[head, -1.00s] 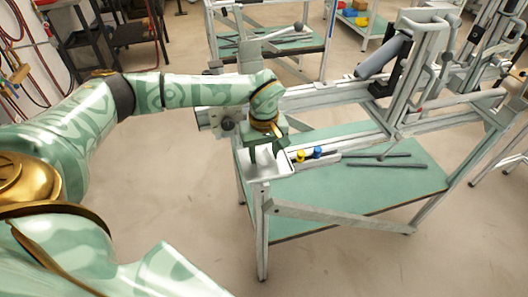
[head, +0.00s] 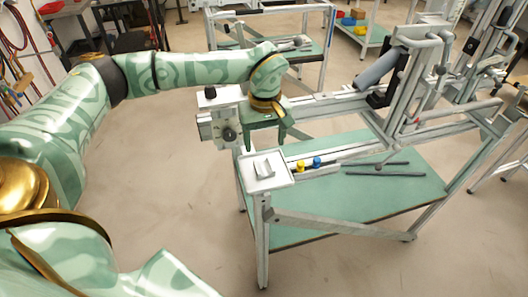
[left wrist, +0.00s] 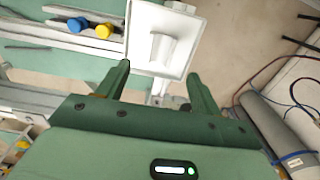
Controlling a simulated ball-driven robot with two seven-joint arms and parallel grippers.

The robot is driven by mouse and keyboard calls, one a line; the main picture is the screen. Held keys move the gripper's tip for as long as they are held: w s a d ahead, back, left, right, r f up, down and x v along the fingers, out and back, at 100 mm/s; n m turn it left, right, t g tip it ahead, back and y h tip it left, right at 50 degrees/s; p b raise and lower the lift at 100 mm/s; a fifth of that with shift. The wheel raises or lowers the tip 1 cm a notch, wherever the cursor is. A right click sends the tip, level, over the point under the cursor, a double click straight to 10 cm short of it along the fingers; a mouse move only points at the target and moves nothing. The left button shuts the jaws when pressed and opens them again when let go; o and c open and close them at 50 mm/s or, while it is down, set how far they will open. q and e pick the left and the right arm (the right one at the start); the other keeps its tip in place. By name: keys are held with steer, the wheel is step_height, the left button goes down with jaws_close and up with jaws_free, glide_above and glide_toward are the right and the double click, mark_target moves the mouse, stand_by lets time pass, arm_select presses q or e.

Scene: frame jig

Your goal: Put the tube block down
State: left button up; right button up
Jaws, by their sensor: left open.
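The tube block (head: 263,169) is a small light-grey block with a grooved top. It lies in the white tray (head: 284,180) at the left end of the jig table. It also shows in the left wrist view (left wrist: 162,48), inside the tray (left wrist: 181,67). My left gripper (head: 266,146) is open and empty, above and just behind the tray in the head view. In the left wrist view its fingers (left wrist: 158,78) are spread apart, and the block lies beyond the tips, clear of them. My right gripper is not in view.
A yellow knob (head: 300,166) and a blue knob (head: 317,162) sit on the rail beside the tray. Dark rods (head: 385,174) lie on the green lower shelf (head: 345,205). The jig's upright frame (head: 410,80) stands to the right. Open floor lies in front.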

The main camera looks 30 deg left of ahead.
arm_select(q)
steer(key=shift+r, duration=1.55)
